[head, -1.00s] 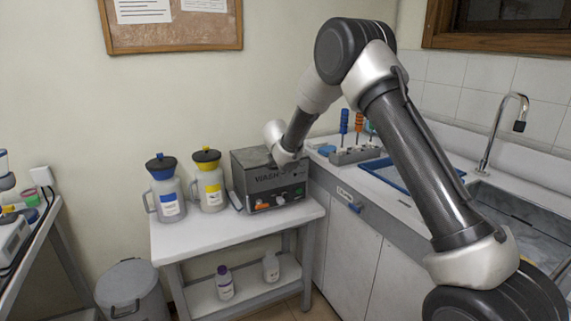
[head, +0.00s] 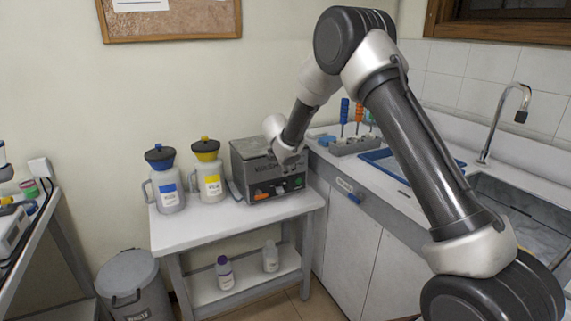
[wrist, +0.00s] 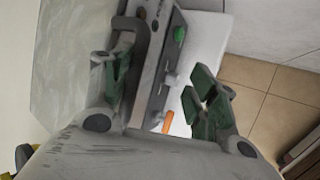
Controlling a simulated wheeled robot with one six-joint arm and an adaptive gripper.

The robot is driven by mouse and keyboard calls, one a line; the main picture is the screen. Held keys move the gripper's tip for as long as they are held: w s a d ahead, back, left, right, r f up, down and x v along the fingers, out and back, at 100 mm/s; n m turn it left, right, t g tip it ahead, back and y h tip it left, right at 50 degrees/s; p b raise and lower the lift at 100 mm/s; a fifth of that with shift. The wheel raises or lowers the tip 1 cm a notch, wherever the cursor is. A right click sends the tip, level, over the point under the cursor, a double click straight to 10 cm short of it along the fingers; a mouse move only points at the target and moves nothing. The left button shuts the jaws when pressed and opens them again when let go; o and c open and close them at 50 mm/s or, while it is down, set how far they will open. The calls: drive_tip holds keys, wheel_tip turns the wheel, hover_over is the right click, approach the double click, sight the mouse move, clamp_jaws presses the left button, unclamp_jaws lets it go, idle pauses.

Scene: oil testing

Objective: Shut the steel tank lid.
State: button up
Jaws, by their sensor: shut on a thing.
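The steel tank (head: 244,181) is a grey box with a dark front panel at the right end of the white table, also seen in the wrist view (wrist: 160,75). Its steel tank lid (head: 246,147) looks flat on top in the head view and fills the left of the wrist view (wrist: 72,55). A dark curved lid handle (wrist: 142,40) lies along the lid's front edge. My gripper (wrist: 160,88) is at this front edge, one green-padded finger beside the handle and the other in front of the panel. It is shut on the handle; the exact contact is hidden.
A blue-capped jug (head: 167,186) and a yellow-capped jug (head: 209,181) stand left of the tank on the table (head: 185,235). A sink counter (head: 415,205) with a tool rack (head: 352,146) adjoins on the right. A grey bin (head: 130,275) stands at lower left.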

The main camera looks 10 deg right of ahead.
drive_tip(key=v, duration=1.1)
drive_tip(key=shift+s+a+r, duration=0.1)
drive_tip(key=shift+s+r, duration=0.1)
drive_tip(key=shift+s, duration=0.1)
drive_tip(key=c, duration=0.4)
drive_tip(key=s+d+r+m+g+h, duration=0.25)
drive_tip(key=s+d+m+g, duration=0.25)
drive_tip(key=s+d+m, duration=0.9)
drive_tip(key=s+d+r+m+y, duration=0.1)
drive_tip(key=s+d+r+m, duration=0.1)
drive_tip(key=s, duration=0.8)
drive_tip(key=s+d+r+m+t+y, duration=0.1)
drive_tip(key=s+d+r, duration=0.3)
drive_tip(key=s, duration=0.7)
drive_tip(key=s+d+r+m+y, duration=0.3)
drive_tip(key=s+d+r, duration=0.1)
drive_tip(key=s, duration=0.7)
drive_tip(key=shift+r+t, duration=0.1)
drive_tip(key=shift+t, duration=0.3)
